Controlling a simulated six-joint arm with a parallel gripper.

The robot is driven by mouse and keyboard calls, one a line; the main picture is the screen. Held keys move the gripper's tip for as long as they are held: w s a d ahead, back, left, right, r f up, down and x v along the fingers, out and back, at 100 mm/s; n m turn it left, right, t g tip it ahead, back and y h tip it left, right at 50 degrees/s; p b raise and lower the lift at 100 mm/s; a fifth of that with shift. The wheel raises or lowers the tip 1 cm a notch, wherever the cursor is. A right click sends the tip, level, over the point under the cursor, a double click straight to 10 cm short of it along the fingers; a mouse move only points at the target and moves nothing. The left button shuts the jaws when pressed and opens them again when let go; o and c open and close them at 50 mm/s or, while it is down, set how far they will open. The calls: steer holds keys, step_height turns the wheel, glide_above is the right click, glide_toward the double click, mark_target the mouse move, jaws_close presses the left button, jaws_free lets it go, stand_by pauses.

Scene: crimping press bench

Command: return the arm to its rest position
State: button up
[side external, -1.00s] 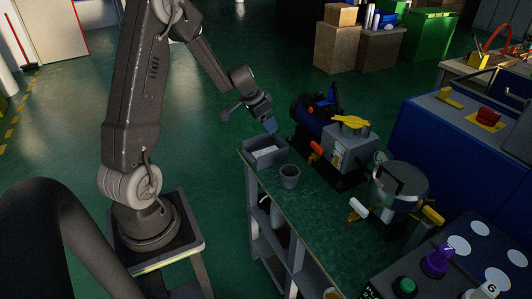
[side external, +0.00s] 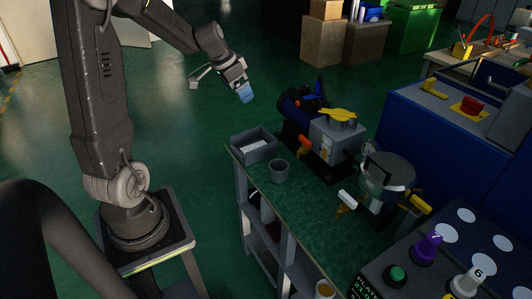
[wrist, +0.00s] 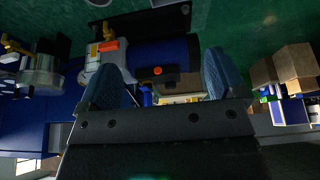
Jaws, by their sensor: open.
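My gripper (side external: 245,93) hangs in the air above and behind the grey tray at the far end of the bench, touching nothing. Its blue fingertips point down and to the right. In the wrist view my gripper (wrist: 170,80) shows two blue fingers spread apart with nothing held between them. My arm reaches from its pedestal at the left over toward the bench.
The green-topped bench (side external: 305,220) carries a grey tray (side external: 236,153), a grey cup (side external: 279,171), a blue-and-grey machine (side external: 330,140) and a round metal pot (side external: 388,178). A blue cabinet (side external: 440,135) stands at right. The floor behind my gripper is clear.

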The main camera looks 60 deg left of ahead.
steer(key=s+d+r, duration=0.2)
steer(key=d+r, duration=0.1)
steer(key=d, duration=0.5)
steer(key=s+d+r, duration=0.2)
steer(key=d+r, duration=0.2)
steer(key=d, duration=0.5)
steer(key=s+d+t, duration=0.1)
steer(key=s+d, duration=0.8)
steer(key=s, duration=0.2)
steer(key=shift+d+r, duration=0.3)
steer(key=shift+d, duration=0.05)
